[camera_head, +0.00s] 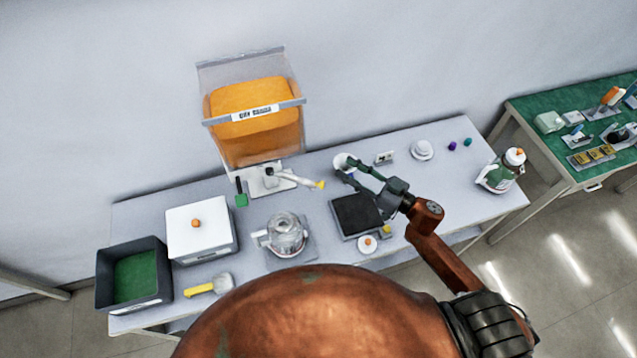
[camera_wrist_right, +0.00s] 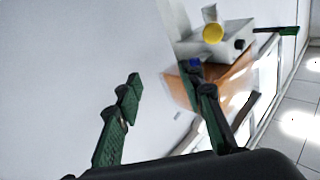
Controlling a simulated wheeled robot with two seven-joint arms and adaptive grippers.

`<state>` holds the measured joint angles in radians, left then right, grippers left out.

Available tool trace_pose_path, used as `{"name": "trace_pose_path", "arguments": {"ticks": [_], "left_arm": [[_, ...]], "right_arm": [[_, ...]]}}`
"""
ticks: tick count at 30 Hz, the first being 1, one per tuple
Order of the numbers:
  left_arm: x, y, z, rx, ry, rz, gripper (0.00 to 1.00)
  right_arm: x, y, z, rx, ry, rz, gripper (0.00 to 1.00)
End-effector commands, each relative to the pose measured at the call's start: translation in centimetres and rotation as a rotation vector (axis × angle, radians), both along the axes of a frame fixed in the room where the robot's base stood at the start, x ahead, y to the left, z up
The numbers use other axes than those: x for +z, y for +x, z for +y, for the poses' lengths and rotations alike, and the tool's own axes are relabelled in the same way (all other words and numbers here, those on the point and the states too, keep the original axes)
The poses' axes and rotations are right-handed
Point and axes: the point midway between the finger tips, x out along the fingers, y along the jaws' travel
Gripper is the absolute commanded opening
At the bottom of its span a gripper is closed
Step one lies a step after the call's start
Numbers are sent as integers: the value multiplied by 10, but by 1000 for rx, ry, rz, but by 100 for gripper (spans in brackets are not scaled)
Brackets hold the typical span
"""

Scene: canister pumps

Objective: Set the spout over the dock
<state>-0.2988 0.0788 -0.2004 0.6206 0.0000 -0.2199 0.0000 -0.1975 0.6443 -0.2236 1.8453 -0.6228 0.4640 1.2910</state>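The white spout (camera_head: 296,178) with a yellow tip (camera_head: 320,185) reaches right from the white pump base under the clear dispenser (camera_head: 255,110). In the right wrist view the yellow tip (camera_wrist_right: 212,33) shows beyond the fingers. A black square pad (camera_head: 357,215) lies in front and to the right of the spout; I cannot tell for sure whether it is the dock. My right gripper (camera_head: 346,169) is open and apart from the spout, just right of the yellow tip. A white cup (camera_head: 341,160) is partly hidden behind its fingers. My left gripper is not in view.
A glass jar on a stand (camera_head: 286,235), a white box (camera_head: 200,228) and a dark bin (camera_head: 133,275) stand to the left. A small white dish (camera_head: 367,244) sits before the pad. A white bottle (camera_head: 500,175) is at the right end. A green bench (camera_head: 545,105) stands beyond.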

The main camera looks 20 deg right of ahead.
Motion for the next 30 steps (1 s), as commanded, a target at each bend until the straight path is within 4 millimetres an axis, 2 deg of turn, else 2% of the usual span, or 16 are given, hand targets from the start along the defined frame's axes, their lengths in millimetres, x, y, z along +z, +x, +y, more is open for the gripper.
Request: {"name": "trace_pose_path", "arguments": {"ticks": [4, 10, 14, 24, 30], "left_arm": [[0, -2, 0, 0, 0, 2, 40], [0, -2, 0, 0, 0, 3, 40], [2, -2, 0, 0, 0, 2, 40], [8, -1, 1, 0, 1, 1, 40], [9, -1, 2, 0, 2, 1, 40]], "right_arm": [[-9, -25, 22, 231, -1, 53, 36], [-17, -44, 33, 364, -2, 109, 36], [-17, -40, 45, 376, 0, 112, 36], [-16, -16, 90, 372, 0, 110, 36], [-17, -10, 100, 372, -1, 112, 36]]}}
